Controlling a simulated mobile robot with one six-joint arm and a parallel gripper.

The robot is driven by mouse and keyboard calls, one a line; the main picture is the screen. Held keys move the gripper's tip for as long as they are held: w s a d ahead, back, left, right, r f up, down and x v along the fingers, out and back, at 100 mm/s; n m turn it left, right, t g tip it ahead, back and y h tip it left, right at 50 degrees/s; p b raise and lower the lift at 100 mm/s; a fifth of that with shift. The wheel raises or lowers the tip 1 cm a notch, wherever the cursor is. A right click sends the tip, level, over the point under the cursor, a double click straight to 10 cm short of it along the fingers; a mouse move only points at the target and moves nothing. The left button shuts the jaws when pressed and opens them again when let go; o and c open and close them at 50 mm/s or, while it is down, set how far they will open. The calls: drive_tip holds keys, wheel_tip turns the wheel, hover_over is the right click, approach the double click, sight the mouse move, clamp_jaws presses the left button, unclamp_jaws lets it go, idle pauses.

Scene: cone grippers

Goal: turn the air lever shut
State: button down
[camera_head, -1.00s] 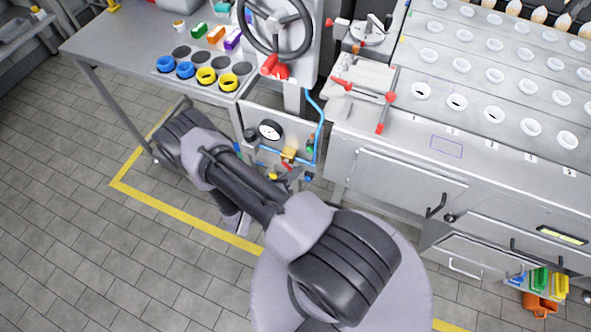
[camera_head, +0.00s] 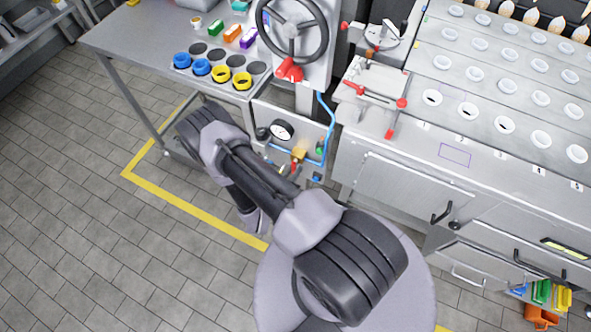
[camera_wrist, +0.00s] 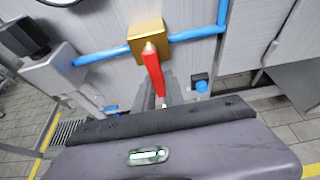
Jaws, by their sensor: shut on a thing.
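The air lever (camera_wrist: 153,72) is a red handle on a brass valve block (camera_wrist: 146,38) in the wrist view. The lever points down from the block, roughly crosswise to the blue air pipe (camera_wrist: 195,35). My gripper (camera_wrist: 163,97) is shut on the lever's lower end, with its grey fingers partly hidden behind the wrist housing. In the head view the brass block (camera_head: 299,152) and the red lever (camera_head: 293,167) show just past my forearm. My arm hides most of the gripper there.
A pressure gauge (camera_head: 281,130) sits left of the valve on the panel. A dark knob (camera_wrist: 25,38) is at the left in the wrist view. A blue fitting (camera_wrist: 200,83) is close to the right of my fingers. A handwheel (camera_head: 292,26) stands above. Open floor lies left.

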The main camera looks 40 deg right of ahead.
drive_tip(key=shift+w, duration=0.15)
idle(0.4)
drive_tip(key=c, duration=1.4)
unclamp_jaws()
drive_tip(key=shift+a, duration=0.1)
drive_tip(key=p+v, duration=0.3)
drive_tip(key=v, duration=1.4)
drive_tip(key=shift+s+p, duration=0.3)
drive_tip(key=shift+p, duration=0.05)
drive_tip(key=shift+a, duration=0.15)
